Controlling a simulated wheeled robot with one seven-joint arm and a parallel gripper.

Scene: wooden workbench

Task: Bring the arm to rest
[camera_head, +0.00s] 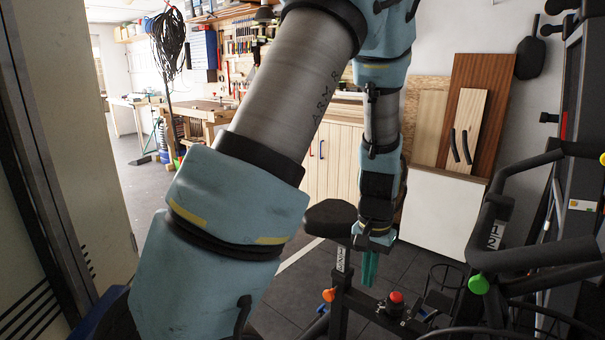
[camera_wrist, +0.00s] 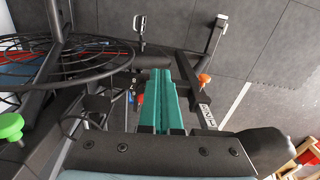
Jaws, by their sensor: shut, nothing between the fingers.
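My gripper (camera_head: 369,268) points down at the end of my blue and grey arm in the head view. Its teal fingers also show in the wrist view (camera_wrist: 161,88), lying together with nothing between them. The arm is bent, with a thick link close to the head camera and the forearm hanging down beyond it. Below and around the gripper is dark frame equipment with a black seat-like pad (camera_head: 330,217) and a red knob (camera_head: 396,297).
A wooden workbench (camera_head: 205,108) stands at the back left. Pale wooden cabinets (camera_head: 335,165) and leaning boards (camera_head: 490,90) are behind the arm. Black bars with a green knob (camera_head: 478,284) crowd the right. Open floor lies at left.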

